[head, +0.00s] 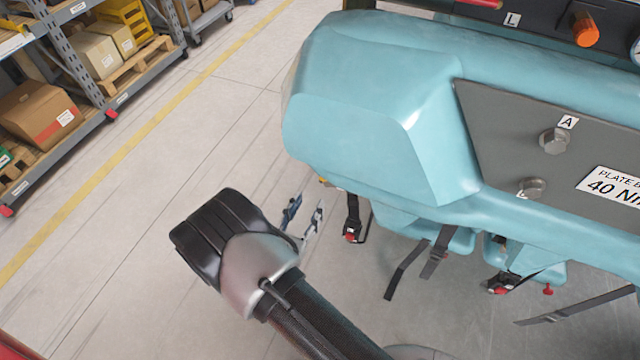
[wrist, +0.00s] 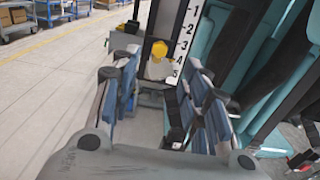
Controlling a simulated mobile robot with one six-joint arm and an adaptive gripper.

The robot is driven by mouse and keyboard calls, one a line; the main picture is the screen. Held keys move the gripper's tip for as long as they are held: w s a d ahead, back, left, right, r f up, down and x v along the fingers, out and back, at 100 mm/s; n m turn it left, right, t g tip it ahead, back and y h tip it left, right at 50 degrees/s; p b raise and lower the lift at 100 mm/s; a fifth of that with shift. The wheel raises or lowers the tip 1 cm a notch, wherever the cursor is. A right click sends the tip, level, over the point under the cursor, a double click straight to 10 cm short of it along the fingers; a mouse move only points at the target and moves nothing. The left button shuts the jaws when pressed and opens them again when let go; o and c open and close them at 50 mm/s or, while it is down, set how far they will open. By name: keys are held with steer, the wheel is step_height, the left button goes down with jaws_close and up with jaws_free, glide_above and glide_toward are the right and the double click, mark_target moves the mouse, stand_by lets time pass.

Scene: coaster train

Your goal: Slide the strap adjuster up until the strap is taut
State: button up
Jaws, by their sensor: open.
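Several dark straps hang below the teal car body in the head view. I cannot tell which one the task means. My gripper (head: 304,214) is open and empty, left of the car and apart from the nearest strap, which ends in a red-button buckle (head: 351,236). In the wrist view my gripper (wrist: 163,75) has its blue-grey fingers spread, with black straps and a buckle partly hidden behind the right finger.
The teal car (head: 370,100) overhangs the straps and bears a grey plate (head: 500,130) with bolts. A numbered scale (wrist: 185,40) and yellow knob (wrist: 160,50) stand beyond my fingers. Loaded shelving (head: 100,110) stands at left; the floor between is clear.

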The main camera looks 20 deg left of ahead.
mark_target(323, 178)
steer(key=w, duration=0.3)
steer(key=w+b, duration=0.1)
steer(key=w, duration=0.5)
steer(key=shift+d, duration=0.35)
steer(key=shift+c, duration=0.4)
jaws_close()
steer(key=shift+r, duration=0.1)
